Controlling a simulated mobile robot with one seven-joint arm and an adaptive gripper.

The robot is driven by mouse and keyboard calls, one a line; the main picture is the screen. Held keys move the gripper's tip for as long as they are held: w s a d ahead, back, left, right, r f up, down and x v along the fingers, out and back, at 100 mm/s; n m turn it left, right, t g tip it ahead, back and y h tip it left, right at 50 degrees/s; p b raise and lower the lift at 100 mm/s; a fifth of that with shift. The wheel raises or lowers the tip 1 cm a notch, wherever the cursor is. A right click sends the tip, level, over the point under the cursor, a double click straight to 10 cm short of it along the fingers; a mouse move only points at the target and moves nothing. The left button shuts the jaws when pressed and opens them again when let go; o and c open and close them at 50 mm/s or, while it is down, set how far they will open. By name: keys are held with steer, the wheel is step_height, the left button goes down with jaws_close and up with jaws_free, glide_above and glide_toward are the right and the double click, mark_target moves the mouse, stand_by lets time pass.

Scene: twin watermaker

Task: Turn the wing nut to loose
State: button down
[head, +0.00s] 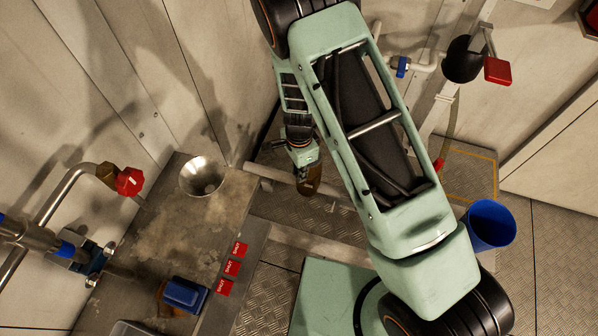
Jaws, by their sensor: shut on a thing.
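My gripper (308,178) hangs below my green arm near the middle of the head view, beside a pale horizontal pipe. It is small and partly shaded, and its fingers are hard to make out. A brown, rounded part (309,184) shows at its tip, and the gripper appears shut on it. I cannot tell from this view whether this part is the wing nut. No wing shape can be made out anywhere in the view. My arm links cover much of the middle and right of the picture.
A metal bench (150,235) on the left carries a steel funnel (202,175), a blue block (184,294) and red SHUT tags (232,267). A red valve knob (129,181) is at the left wall. A blue bucket (490,225) and red-handled lever (497,71) are right.

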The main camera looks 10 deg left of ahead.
steer(key=n+b, duration=0.1)
steer(key=n, duration=0.4)
steer(key=shift+d+f+b, duration=0.1)
steer(key=shift+d+b, duration=0.05)
steer(key=shift+b, duration=0.25)
steer(key=shift+s+d+n+b, duration=0.1)
steer(key=shift+n+b, duration=0.4)
steer(key=shift+n, duration=1.2)
steer(key=c, duration=1.9)
jaws_free()
steer(key=shift+c, duration=0.2)
step_height(320, 180, up, 12)
